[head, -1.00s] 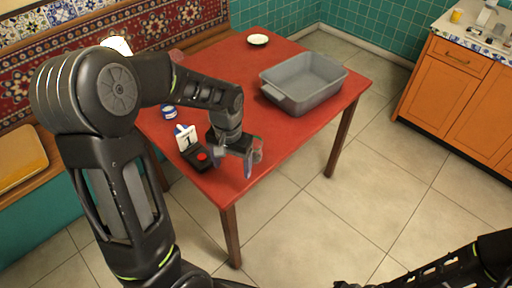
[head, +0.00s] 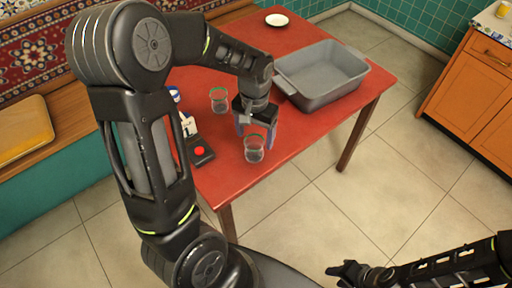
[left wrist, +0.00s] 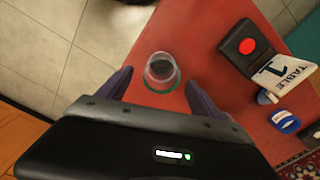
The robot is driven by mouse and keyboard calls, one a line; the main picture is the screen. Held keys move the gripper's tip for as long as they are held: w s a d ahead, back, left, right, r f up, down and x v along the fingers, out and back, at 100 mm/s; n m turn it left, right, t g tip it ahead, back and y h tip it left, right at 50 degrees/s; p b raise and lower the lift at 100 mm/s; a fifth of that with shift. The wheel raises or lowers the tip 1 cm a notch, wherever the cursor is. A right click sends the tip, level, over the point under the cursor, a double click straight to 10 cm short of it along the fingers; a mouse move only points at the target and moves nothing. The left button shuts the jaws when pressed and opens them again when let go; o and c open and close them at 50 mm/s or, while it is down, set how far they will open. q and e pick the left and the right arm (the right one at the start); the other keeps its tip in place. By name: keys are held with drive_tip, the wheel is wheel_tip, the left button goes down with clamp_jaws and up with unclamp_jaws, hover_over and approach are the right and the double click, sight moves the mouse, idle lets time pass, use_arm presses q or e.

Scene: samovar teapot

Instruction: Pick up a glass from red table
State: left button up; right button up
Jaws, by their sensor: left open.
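A clear glass with a green rim (head: 254,150) stands upright near the front edge of the red table (head: 300,130). In the left wrist view this glass (left wrist: 161,72) lies ahead, centred between my two fingertips. My left gripper (head: 256,131) is open and empty just behind the glass in the head view; in the wrist view (left wrist: 157,88) its fingers flank the glass with gaps on both sides. A second similar glass (head: 219,100) stands further back, left of the gripper. My right gripper (head: 348,272) is low at the bottom, off the table, its jaws unclear.
A grey bin (head: 322,78) takes up the back right of the table. A black stand with a red button (head: 200,151) and a "TABLE 1" card (left wrist: 287,74) are left of the glass. A white plate (head: 277,20) lies at the back.

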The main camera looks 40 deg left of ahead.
use_arm(q)
drive_tip(key=shift+f, duration=1.3)
drive_tip(key=f, duration=0.2)
drive_tip(key=f+p, duration=0.1)
drive_tip(key=f, duration=0.2)
drive_tip(key=shift+w+a+f, duration=0.1)
drive_tip(key=shift+a+f, duration=0.05)
drive_tip(key=shift+a, duration=0.05)
drive_tip(key=shift+c, duration=0.2)
drive_tip(key=c, duration=1.4)
